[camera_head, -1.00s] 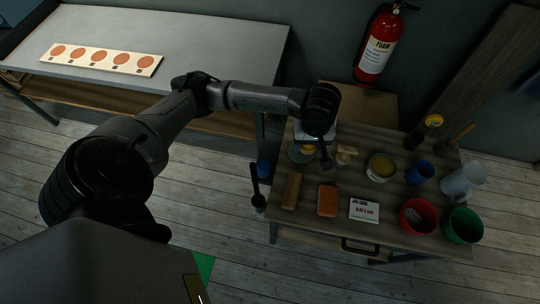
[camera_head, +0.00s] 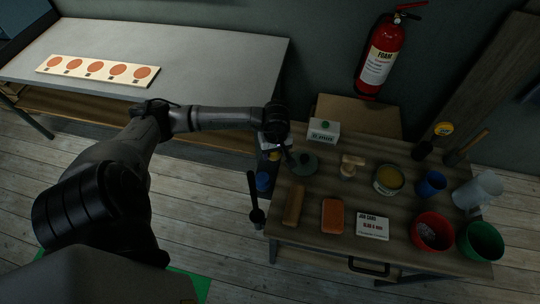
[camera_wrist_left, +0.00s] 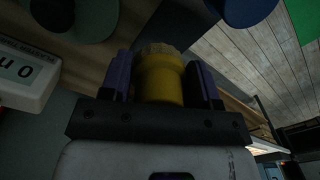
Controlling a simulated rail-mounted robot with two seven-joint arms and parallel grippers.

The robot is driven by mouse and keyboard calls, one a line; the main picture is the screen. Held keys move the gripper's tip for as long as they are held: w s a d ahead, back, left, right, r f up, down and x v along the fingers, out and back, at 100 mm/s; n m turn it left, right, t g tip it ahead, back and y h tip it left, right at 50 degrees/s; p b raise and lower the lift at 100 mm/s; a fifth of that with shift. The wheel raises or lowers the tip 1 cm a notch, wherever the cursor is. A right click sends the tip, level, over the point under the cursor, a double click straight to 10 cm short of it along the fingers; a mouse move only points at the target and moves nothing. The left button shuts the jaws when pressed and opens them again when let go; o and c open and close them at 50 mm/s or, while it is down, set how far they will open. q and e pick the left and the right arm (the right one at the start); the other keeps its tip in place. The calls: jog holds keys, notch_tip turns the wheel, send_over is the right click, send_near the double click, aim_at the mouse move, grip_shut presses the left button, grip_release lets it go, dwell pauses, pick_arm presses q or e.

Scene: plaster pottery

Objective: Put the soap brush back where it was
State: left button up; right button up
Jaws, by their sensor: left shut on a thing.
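My left gripper (camera_head: 282,147) is above the left edge of the wooden work table (camera_head: 314,251), beside a grey-green disc (camera_head: 304,163). In the left wrist view its two purple fingers are shut on a yellow, round-bodied thing with a ridged top (camera_wrist_left: 160,77). The rest of that thing is hidden, and I cannot tell whether it is the soap brush. A tan, knobbed wooden piece (camera_head: 351,166) stands on the table, right of the disc. A tub of yellow stuff (camera_head: 388,180) is to its right. My right gripper is not in view.
A wooden block (camera_head: 293,205), orange sponge (camera_head: 333,215), white card (camera_head: 373,227), blue cup (camera_head: 431,183), red bucket (camera_head: 431,231) and green bucket (camera_head: 480,242) crowd the front and right.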

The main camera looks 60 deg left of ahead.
aim_at(269, 161)
pick_arm(q)
jog(key=shift+s+a+f, duration=0.3)
jog(key=shift+a+f, duration=0.4)
jog(key=shift+a, duration=0.25)
jog(key=shift+f, duration=1.95)
jog(key=shift+f+b, duration=0.25)
jog(key=shift+b, duration=0.2)
jog(key=o, duration=0.6)
jog(key=shift+s, duration=0.1)
jog(key=shift+c, duration=0.2)
jog(key=shift+o, duration=1.3)
jog(key=shift+s+a+f, duration=0.1)
jog(key=shift+s, duration=0.05)
jog(key=shift+f, duration=0.1)
